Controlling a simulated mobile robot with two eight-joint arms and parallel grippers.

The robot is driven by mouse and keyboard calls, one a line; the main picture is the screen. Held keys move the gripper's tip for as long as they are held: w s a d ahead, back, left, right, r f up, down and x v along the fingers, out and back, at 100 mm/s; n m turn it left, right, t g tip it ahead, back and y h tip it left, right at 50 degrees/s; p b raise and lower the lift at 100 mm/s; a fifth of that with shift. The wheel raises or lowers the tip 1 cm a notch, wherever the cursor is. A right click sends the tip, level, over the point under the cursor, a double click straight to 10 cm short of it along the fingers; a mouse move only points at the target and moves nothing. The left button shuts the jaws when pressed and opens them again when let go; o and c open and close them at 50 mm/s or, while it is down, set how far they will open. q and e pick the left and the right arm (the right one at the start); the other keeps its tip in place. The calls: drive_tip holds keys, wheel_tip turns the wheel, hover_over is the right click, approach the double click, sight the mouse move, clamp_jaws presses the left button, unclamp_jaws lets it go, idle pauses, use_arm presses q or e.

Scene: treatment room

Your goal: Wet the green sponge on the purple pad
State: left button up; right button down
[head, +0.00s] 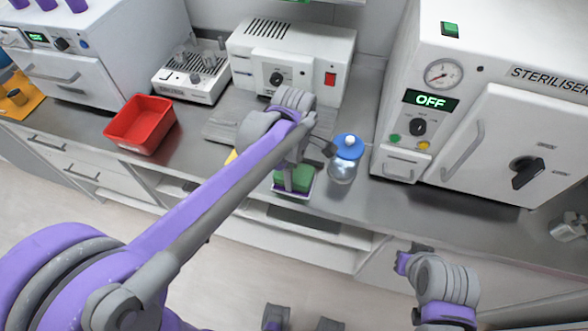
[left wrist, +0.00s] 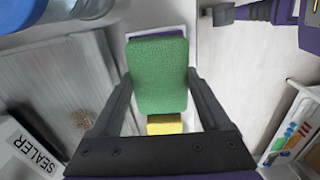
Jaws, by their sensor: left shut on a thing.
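The green sponge (head: 293,178) is at the counter's front edge, between the fingers of my left gripper (head: 292,180). In the left wrist view the green sponge (left wrist: 158,75) fills the space between both fingers of the left gripper (left wrist: 155,85), which is shut on it. The purple pad (left wrist: 160,35) shows as a strip past the sponge's far end, in a pale tray (left wrist: 184,29); the sponge hides the rest. Whether the sponge touches the pad cannot be told. My right gripper (head: 412,255) is low in front of the counter, its jaw opening unclear.
A blue-topped clear dispenser (head: 343,160) stands close right of the sponge. A yellow block (left wrist: 164,124) lies near the sponge. A red tray (head: 141,125), the sealer (head: 290,65) and the steriliser (head: 490,110) stand on the counter. Bare counter lies right of the dispenser.

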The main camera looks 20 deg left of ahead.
use_arm(q)
drive_tip(key=shift+f+b, duration=0.35)
drive_tip(key=shift+f, duration=0.25)
use_arm(e)
drive_tip(key=shift+s+f, duration=0.15)
drive_tip(key=shift+f, duration=0.3)
idle(0.9)
